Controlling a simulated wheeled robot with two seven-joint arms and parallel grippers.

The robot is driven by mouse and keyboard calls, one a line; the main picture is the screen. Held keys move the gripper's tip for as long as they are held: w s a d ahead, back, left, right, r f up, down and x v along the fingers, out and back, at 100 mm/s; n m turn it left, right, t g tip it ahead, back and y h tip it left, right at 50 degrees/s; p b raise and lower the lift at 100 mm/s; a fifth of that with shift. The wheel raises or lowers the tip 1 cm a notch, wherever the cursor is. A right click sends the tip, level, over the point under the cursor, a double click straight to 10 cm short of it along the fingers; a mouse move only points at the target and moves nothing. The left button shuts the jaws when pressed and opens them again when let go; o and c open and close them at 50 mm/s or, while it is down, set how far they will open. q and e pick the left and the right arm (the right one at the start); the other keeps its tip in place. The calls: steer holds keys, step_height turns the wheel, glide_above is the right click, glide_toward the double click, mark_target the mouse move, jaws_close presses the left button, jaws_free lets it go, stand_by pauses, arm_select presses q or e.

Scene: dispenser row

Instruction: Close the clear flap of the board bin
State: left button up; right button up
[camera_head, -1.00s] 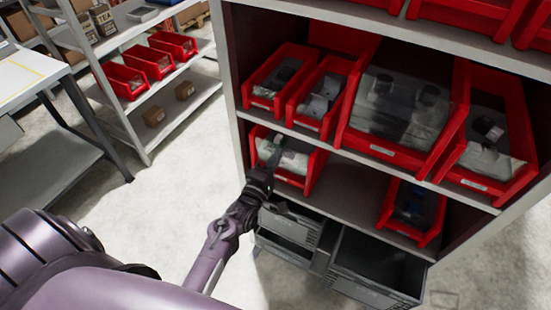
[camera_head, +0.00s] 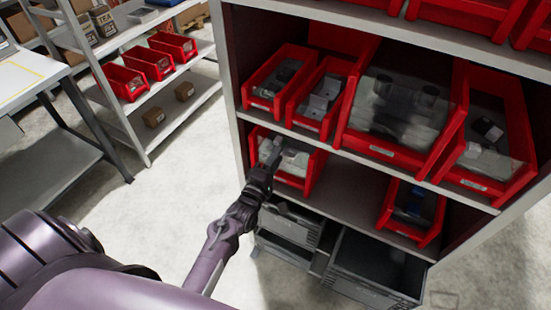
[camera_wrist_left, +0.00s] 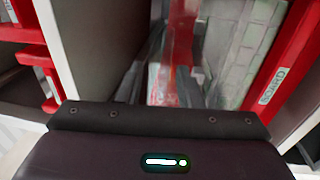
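The board bin (camera_head: 291,179) is a red bin at the left end of the lower shelf. In the left wrist view its wall (camera_wrist_left: 285,62) carries a label reading BOARD, with pale green boards behind a hazy clear surface. The clear flap's edges are too faint to tell its angle. My left gripper (camera_head: 273,154) reaches to the bin's open front, its tip overlapping the contents in the head view. In the left wrist view the dark fingers (camera_wrist_left: 147,72) are blurred, and I cannot tell their gap or contact. My right gripper is out of view.
Several red bins with hazy clear covers fill the shelf above (camera_head: 390,152). Another red bin (camera_head: 413,210) stands right on the same shelf, with bare shelf between. Grey crates (camera_head: 375,268) sit below. A side rack (camera_head: 165,110) and table stand left, with open floor between.

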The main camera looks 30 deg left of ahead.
arm_select(q)
steer(key=s+b, duration=0.1)
steer(key=s, duration=0.6)
steer(key=shift+s+f+b, duration=0.3)
steer(key=shift+s+f, duration=0.05)
steer(key=shift+f, duration=0.1)
steer(key=shift+f, duration=0.1)
steer(key=s+d+f+m+g+h, duration=0.1)
steer(key=s+d+f+m+g, duration=0.25)
steer(key=f, duration=0.75)
steer(key=s+d+f+m+g, duration=0.1)
steer(key=s+f+m+g, duration=0.25)
steer(key=s+f, duration=0.45)
steer(key=s+d+f+m+g+h, duration=0.1)
steer(key=s+d+f+m+g, duration=0.2)
steer(key=f, duration=1)
steer(key=s+a+f+m+g, duration=0.2)
steer(key=s+f+m, duration=0.1)
steer(key=s, duration=0.4)
steer(key=s+a+f+m+g+y, duration=0.1)
steer(key=s+a+f+m+g, duration=0.1)
steer(key=s, duration=0.6)
steer(key=s+a+f+m+g+y, duration=0.1)
steer(key=s+f+m+g, duration=0.3)
steer(key=s+f, duration=0.4)
steer(key=shift+a+m, duration=0.5)
steer(key=shift+m, duration=0.2)
